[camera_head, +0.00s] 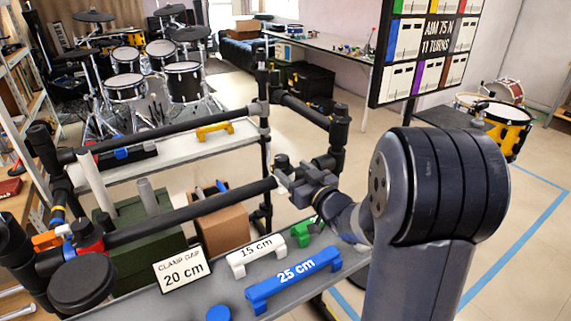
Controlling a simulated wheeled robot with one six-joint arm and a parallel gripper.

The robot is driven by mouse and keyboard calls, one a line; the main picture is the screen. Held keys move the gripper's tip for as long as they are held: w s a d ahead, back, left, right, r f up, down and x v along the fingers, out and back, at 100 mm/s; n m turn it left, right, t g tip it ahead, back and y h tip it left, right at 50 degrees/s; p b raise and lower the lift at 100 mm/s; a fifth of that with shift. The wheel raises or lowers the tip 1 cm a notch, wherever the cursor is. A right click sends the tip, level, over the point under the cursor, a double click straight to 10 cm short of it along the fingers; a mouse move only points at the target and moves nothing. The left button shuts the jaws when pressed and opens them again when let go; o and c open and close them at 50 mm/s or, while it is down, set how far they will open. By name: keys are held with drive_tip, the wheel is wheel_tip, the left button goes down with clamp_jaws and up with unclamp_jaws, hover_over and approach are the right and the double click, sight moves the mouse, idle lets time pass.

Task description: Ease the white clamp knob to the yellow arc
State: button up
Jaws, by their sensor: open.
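A small white part (64,230) that may be the white clamp knob sits on the frame's clamp at the left, beside an orange piece (47,240) and a red piece (90,238). A small yellow mark (57,213) is just above it on the black post; I cannot tell whether this is the yellow arc. My gripper (283,178) is open at the right end of the lower black bar (190,212), well to the right of these parts. The bar end and gripper overlap in this view, so contact cannot be told.
A grey shelf below holds a "CLAMP GAP 20 cm" card (181,270), a white 15 cm block (256,255), a blue 25 cm block (294,279) and a green block (304,232). A board (437,40) reads "AIM 75 N 11 TURNS".

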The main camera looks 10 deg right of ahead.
sight(286, 164)
drive_tip(key=shift+v, duration=2.35)
drive_tip(key=shift+w, duration=0.1)
drive_tip(key=x, duration=1.1)
drive_tip(key=shift+a, duration=0.1)
drive_tip(key=shift+m+h+b, duration=0.35)
drive_tip(key=shift+m+h, duration=0.05)
drive_tip(key=shift+h, duration=0.2)
drive_tip(key=shift+d+y+p, duration=0.2)
drive_tip(key=shift+y+p, duration=0.1)
drive_tip(key=shift+p, duration=0.05)
